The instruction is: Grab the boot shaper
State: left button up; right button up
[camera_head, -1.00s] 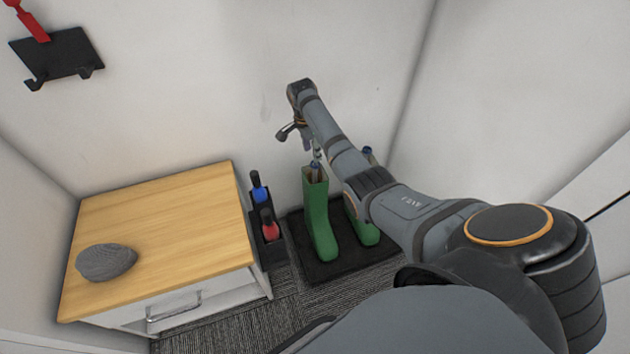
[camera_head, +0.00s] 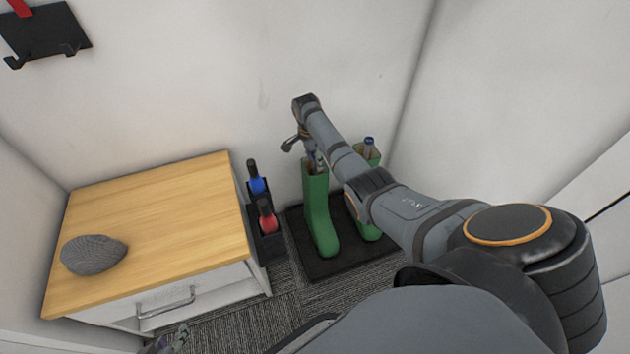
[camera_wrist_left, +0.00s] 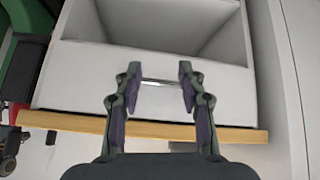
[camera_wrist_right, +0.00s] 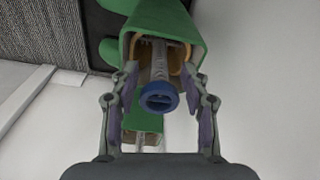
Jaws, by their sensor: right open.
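Two green boots stand on a dark tray (camera_head: 325,262): a left boot (camera_head: 319,215) and a right boot (camera_head: 366,228). A boot shaper with a blue end (camera_wrist_right: 158,95) sticks out of the near boot's opening (camera_wrist_right: 195,40) in the right wrist view. My right gripper (camera_wrist_right: 160,72) is open, with its fingers on either side of this shaper. In the head view my right gripper (camera_head: 312,155) is at the left boot's top and partly hides its shaper. Another shaper (camera_head: 369,146) shows in the right boot. My left gripper (camera_wrist_left: 160,70) is open and empty near the cabinet front.
A wood-topped cabinet (camera_head: 160,225) with a drawer handle stands at the left, with a grey ribbed object (camera_head: 93,254) on it. A dark holder (camera_head: 268,246) with blue and red-marked items stands between cabinet and boots. A black wall rack (camera_head: 45,42) hangs above.

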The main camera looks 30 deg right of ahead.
jog(key=shift+f, duration=0.5)
pick_arm(q)
jog(key=w+r+t, duration=0.1)
jog(key=w, duration=0.1)
jog(key=w+r+t, duration=0.1)
jog(key=r, duration=0.1)
jog(key=shift+w+a+r, duration=0.1)
jog(key=shift+w+a, duration=0.05)
jog(key=shift+w, duration=0.25)
pick_arm(e)
grip_shut()
